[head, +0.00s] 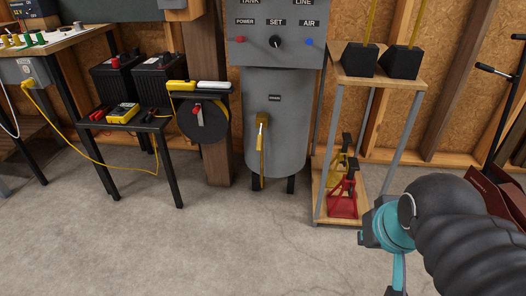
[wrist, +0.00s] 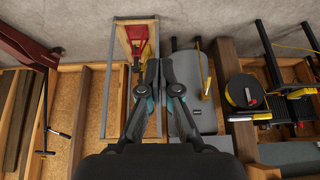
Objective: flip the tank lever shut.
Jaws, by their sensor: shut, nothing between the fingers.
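The grey tank (head: 285,125) stands on short dark legs in the middle of the head view, under a grey control panel. Its yellow lever (head: 262,150) is on the tank's front, with the handle pointing straight down. In the wrist view, which is turned upside down, the tank (wrist: 204,115) is right of my fingers, and a small yellow part of the lever (wrist: 208,87) shows on it. My gripper (wrist: 160,66) is shut and empty, apart from the lever and the tank. In the head view my arm fills the lower right and the fingertips do not show.
A wooden-shelved stand (head: 320,202) with red and yellow jack stands is just right of the tank. A black hose reel (head: 205,125) and a small black table (head: 130,124) with a yellow meter are left. The concrete floor (head: 225,240) in front is clear.

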